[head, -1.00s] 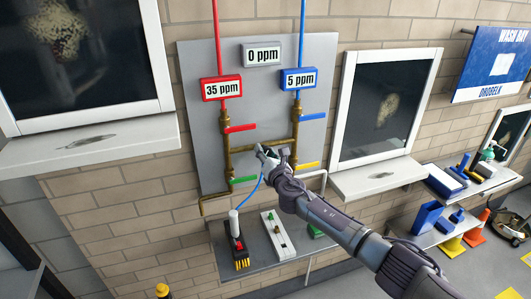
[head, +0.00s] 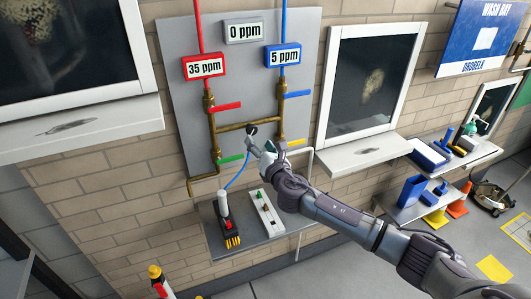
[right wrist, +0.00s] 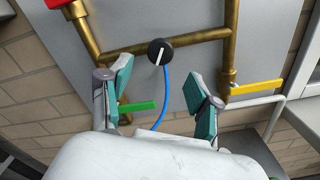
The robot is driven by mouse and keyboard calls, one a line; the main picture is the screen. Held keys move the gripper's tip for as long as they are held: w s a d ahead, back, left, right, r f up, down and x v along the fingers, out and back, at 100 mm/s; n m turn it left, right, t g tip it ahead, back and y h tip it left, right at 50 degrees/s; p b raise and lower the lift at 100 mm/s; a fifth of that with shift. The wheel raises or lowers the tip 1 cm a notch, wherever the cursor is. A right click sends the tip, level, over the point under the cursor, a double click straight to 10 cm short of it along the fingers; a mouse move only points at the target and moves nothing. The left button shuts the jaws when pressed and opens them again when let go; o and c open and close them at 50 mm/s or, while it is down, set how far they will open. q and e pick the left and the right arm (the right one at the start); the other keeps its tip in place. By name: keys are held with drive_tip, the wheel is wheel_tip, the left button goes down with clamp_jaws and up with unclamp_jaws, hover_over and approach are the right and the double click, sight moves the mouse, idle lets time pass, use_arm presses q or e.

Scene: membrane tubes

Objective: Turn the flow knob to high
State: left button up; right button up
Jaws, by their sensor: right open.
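The black round knob (head: 252,129) sits on the brass cross-pipe of the grey wall panel, with a blue tube running down from near it. In the right wrist view the knob (right wrist: 161,51) carries a white line that stands nearly upright. No high or low marking is legible. My right gripper (head: 262,148) is just below and right of the knob in the head view. In the right wrist view the gripper (right wrist: 160,80) is open and empty, its teal finger pads spread wide with the knob beyond and between their tips. My left gripper is not in view.
Red (head: 226,106), blue (head: 298,94), green (head: 231,159) and yellow (head: 296,142) valve handles surround the knob. Displays read 35 ppm (head: 205,67), 0 ppm (head: 244,31) and 5 ppm (head: 283,55). A shelf (head: 245,243) with devices lies below.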

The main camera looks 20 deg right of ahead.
drive_tip(key=shift+s+d, duration=0.1)
drive_tip(key=shift+s, duration=2.15)
